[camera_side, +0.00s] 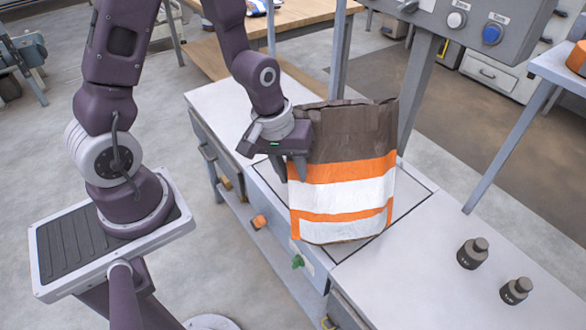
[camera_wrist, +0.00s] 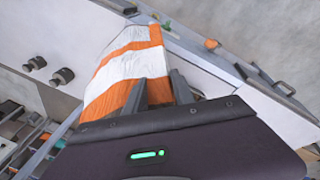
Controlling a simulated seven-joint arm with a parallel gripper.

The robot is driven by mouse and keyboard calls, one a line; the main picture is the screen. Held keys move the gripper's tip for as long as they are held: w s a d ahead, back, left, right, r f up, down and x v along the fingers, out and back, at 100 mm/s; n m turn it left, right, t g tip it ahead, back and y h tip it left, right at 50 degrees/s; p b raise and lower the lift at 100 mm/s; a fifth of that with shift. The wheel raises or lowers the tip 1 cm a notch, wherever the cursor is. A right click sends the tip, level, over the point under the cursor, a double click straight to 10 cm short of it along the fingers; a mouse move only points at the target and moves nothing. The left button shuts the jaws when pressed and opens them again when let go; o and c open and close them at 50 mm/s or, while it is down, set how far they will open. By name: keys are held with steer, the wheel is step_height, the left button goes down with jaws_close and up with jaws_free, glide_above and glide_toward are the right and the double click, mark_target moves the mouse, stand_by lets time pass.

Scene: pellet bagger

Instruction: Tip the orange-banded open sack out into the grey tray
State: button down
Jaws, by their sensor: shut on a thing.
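The orange-banded sack (camera_side: 342,190) is brown at the top, with orange and white bands below. In the side view it is upright at the bench, over a dark-outlined square; I cannot tell whether its base touches the surface. Its top edge is crumpled, and its mouth and contents are hidden. My gripper (camera_side: 289,168) is at the sack's left side, shut on it. In the wrist view the sack (camera_wrist: 127,68) lies beyond the two fingers of my gripper (camera_wrist: 158,86). I cannot make out a grey tray in either view.
Two dark weights (camera_side: 472,253) stand on the white bench (camera_side: 430,282) at right. A grey control box (camera_side: 470,22) on posts is behind the sack. Bench top to the right is mostly clear.

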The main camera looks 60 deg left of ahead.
steer(key=h, duration=0.1)
steer(key=f+g+h, duration=0.1)
steer(key=h, duration=0.2)
steer(key=shift+w+f+n+g, duration=0.1)
steer(key=shift+f+n+g, duration=0.2)
steer(key=shift+g, duration=0.1)
steer(key=a+f+g+h, duration=0.1)
steer(key=h, duration=0.2)
steer(key=w+a+f+n+g+h, duration=0.1)
steer(key=a+h, duration=0.1)
steer(key=h, duration=0.2)
steer(key=w+a+f+g+h, duration=0.1)
steer(key=a+g+h, duration=0.1)
steer(key=h, duration=0.2)
steer(key=shift+w+a+f+n, duration=0.15)
steer(key=shift+w+f+n, duration=0.1)
steer(key=shift+f+n, duration=0.1)
